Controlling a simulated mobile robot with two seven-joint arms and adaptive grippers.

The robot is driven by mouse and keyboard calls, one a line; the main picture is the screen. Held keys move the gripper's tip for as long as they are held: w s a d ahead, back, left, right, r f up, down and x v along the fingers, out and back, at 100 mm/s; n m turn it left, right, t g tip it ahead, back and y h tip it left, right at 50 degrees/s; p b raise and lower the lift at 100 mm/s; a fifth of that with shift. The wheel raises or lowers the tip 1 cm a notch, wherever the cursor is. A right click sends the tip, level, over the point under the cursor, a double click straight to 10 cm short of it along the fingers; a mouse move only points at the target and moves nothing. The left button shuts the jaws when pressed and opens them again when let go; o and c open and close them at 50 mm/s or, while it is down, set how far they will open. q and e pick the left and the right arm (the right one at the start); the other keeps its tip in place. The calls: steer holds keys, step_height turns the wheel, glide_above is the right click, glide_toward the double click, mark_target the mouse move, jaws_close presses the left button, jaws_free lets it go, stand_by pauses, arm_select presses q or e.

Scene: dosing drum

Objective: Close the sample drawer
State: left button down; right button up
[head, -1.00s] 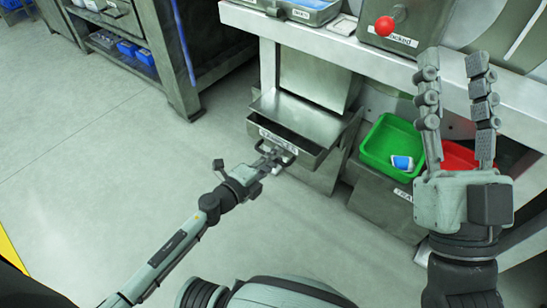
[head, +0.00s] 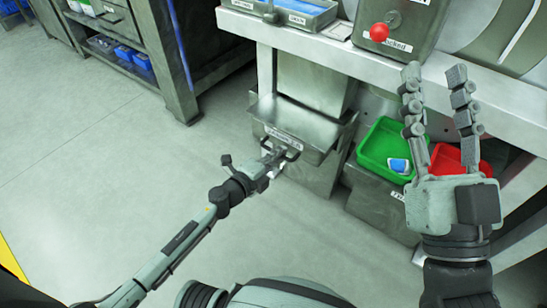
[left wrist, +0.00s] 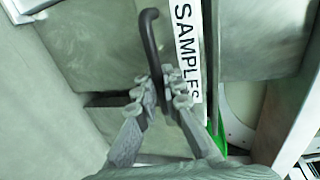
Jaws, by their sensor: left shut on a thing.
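The metal sample drawer (head: 320,133) is in the cabinet under the bench, in the middle of the head view. My left gripper (head: 274,158) is shut on the drawer's dark bar handle (left wrist: 150,38); the fingers are around the bar in the left wrist view (left wrist: 160,88). My right gripper (head: 434,80) is raised, open and empty, at the right of the head view.
A green bin (head: 372,150) with a small white-and-blue item and a red bin (head: 448,162) are right of the drawer. A box with a red knob (head: 379,32) is on the bench above. Open floor (head: 110,190) lies to the left.

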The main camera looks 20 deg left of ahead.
arm_select(q)
steer(key=c, duration=2.1)
jaws_free()
steer(key=shift+w+r, duration=0.15)
steer(key=shift+w, duration=0.05)
steer(key=shift+o, duration=1)
steer(key=v, duration=1.2)
